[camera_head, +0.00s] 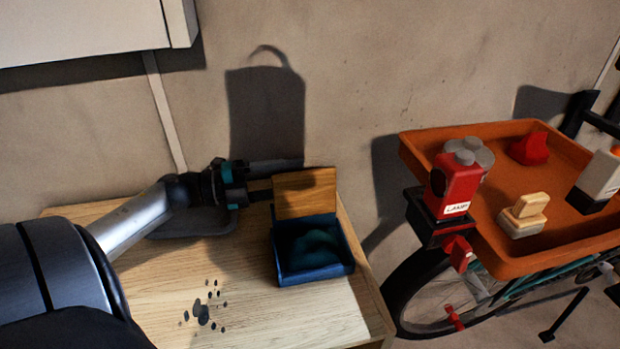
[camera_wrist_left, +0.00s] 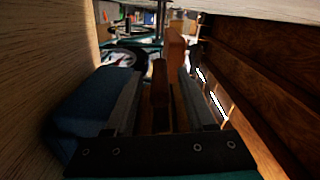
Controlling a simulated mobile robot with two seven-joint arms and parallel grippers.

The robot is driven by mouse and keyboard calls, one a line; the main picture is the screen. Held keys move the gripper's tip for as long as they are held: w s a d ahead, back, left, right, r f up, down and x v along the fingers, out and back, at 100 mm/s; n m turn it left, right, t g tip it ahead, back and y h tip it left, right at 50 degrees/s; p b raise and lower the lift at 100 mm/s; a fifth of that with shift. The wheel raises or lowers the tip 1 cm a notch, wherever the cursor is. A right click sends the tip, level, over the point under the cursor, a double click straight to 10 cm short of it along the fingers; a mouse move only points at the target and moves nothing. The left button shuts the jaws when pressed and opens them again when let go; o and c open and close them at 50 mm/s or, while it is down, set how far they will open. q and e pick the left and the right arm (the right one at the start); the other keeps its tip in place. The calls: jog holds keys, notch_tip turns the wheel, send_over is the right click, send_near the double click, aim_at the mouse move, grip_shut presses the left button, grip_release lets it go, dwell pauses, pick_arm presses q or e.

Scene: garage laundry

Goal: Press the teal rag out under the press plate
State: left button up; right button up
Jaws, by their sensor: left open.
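A dark blue box (camera_head: 344,271) stands open on the wooden table, and the teal rag (camera_head: 316,245) lies bunched inside it, dim in shadow. The wooden press plate (camera_head: 306,193) stands upright at the box's back edge. My left gripper (camera_head: 282,177) reaches in from the left, at the plate's left side, its fingers pointing right. In the left wrist view the fingers (camera_wrist_left: 160,98) are apart, with a brown wooden piece (camera_wrist_left: 160,80) between them; I cannot tell whether they touch it. The blue box (camera_wrist_left: 85,108) shows left of the fingers there. My right gripper is not in view.
The wooden table (camera_head: 260,310) has dark spots (camera_head: 203,313) in front. The wall is close behind the box. At right, an orange tray (camera_head: 515,262) above a bicycle holds a red block, a cream brush and a bottle; a red lamp (camera_head: 455,185) stands at its near corner.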

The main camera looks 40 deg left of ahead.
aim_at(310, 175)
pick_arm(q)
jog(key=shift+b+x, duration=0.35)
jog(key=shift+x, duration=1.65)
grip_shut()
